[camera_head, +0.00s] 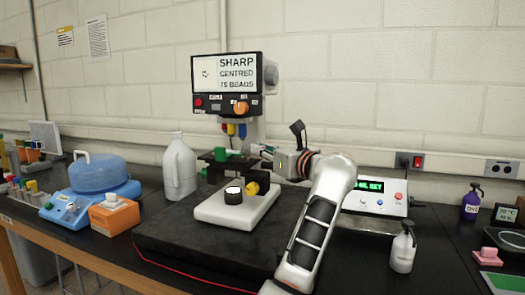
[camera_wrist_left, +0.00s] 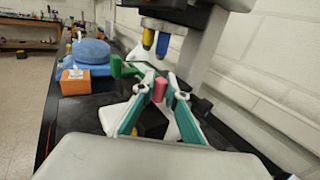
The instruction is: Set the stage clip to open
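The microscope (camera_head: 232,82) stands on a dark mat with a lit screen reading "SHARP CENTRED 75 BEADS". Its dark stage (camera_head: 218,168) carries a green part (camera_head: 222,155), which also shows in the left wrist view (camera_wrist_left: 117,67). My left gripper (camera_head: 284,163) is at the right side of the stage. In the left wrist view its teal fingers (camera_wrist_left: 158,93) flank a small pink-red knob (camera_wrist_left: 158,90) closely. I cannot tell whether both pads touch the knob, or whether it belongs to the stage clip. My right gripper is not in view.
A white jug (camera_head: 179,168), a blue-topped device (camera_head: 98,179) and an orange box (camera_head: 114,214) stand to the left. A control box with a green display (camera_head: 375,195) and a white bottle (camera_head: 402,248) stand to the right. The mat's front is clear.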

